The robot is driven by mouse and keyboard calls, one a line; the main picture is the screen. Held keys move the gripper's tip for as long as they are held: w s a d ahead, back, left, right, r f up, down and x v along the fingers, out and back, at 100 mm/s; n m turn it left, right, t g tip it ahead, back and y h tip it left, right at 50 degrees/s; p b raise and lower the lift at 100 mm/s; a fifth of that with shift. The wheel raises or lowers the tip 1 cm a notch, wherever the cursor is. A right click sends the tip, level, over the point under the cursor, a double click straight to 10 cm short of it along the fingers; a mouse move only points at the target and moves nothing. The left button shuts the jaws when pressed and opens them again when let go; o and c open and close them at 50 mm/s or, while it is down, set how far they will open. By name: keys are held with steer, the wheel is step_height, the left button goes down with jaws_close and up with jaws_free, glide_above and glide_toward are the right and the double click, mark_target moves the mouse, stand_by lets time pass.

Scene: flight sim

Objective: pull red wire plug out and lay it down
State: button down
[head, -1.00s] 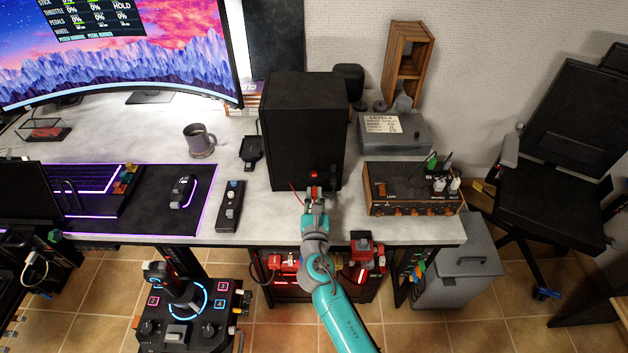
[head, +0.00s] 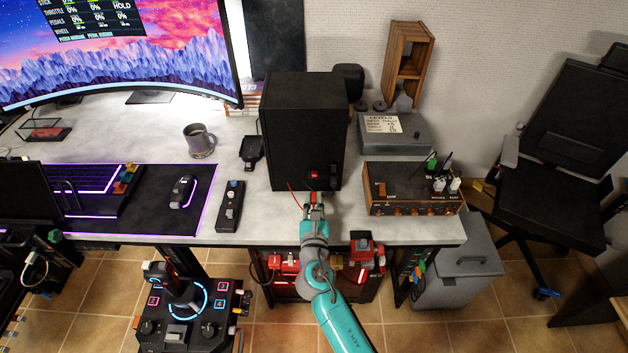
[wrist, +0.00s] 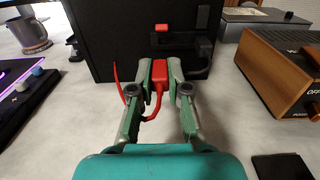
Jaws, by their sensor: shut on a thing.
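My gripper (wrist: 160,78) is shut on the red wire plug (wrist: 158,74), with one green finger on each side of it. The plug's thin red wire (wrist: 118,85) runs back from it and loops up on the left. The black speaker box (head: 305,125) stands straight ahead on the desk. A red socket part (head: 314,174) shows low on its face, with a black part (head: 334,180) beside it on the right. The plug appears a little in front of the face and apart from it. In the head view, my gripper (head: 313,199) is over the desk's front edge area.
Bare desk (head: 265,215) lies left of my gripper. A small black switch strip (head: 230,205) lies further left. A wooden-sided amplifier (head: 410,190) stands on the right. Red devices (head: 362,255) hang below the desk edge. A grey mug (head: 200,140) is at the back left.

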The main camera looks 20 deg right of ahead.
glide_above(297, 232)
steer(key=shift+w+d, duration=0.1)
stand_by(1.1)
steer(key=shift+f, duration=0.4)
steer(key=shift+f, duration=0.3)
steer(key=shift+f, duration=2.85)
steer(key=c, duration=1.1)
jaws_free()
steer(key=shift+o, duration=0.2)
